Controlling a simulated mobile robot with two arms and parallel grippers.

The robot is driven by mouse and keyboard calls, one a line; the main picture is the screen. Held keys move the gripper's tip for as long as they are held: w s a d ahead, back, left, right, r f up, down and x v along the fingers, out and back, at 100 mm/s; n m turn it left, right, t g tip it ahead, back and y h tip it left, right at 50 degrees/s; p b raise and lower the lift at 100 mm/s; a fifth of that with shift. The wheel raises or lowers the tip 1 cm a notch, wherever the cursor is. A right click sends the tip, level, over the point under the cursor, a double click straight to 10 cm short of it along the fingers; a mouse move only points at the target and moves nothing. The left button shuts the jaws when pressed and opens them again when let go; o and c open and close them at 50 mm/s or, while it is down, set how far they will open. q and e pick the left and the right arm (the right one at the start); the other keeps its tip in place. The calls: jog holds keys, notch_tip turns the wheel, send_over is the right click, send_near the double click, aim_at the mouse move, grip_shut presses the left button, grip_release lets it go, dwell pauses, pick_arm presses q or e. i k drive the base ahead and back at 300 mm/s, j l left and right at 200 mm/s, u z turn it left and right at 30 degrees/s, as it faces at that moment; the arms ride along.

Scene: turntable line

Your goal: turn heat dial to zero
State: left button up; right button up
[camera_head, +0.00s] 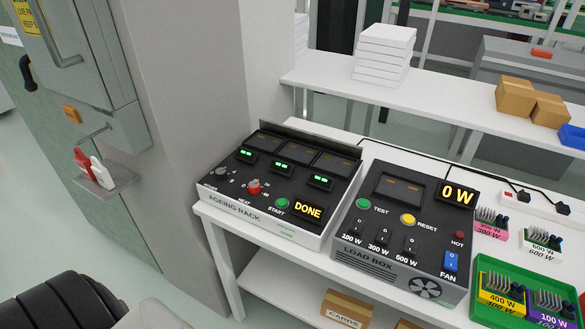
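The heat dial (254,187) is a small red knob on the sloped black panel of the ageing rack (262,222), above the HEAT label. Small white marks surround it, but I cannot tell which one it points at. A grey knob (222,172) is to its left and a green START button (281,203) to its right. The rack's display (308,212) reads DONE, and three small green displays are lit above the controls. Neither of my grippers is in view, and nothing covers the dial.
The load box (400,240), its display (457,194) reading 0 W, stands right of the rack. A green tray (482,312) with coloured load modules is at lower right. A shelf (440,100) runs behind. A grey pillar (180,130) stands left of the bench.

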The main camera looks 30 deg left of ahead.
aim_at(254, 186)
jog(key=u, duration=1.3)
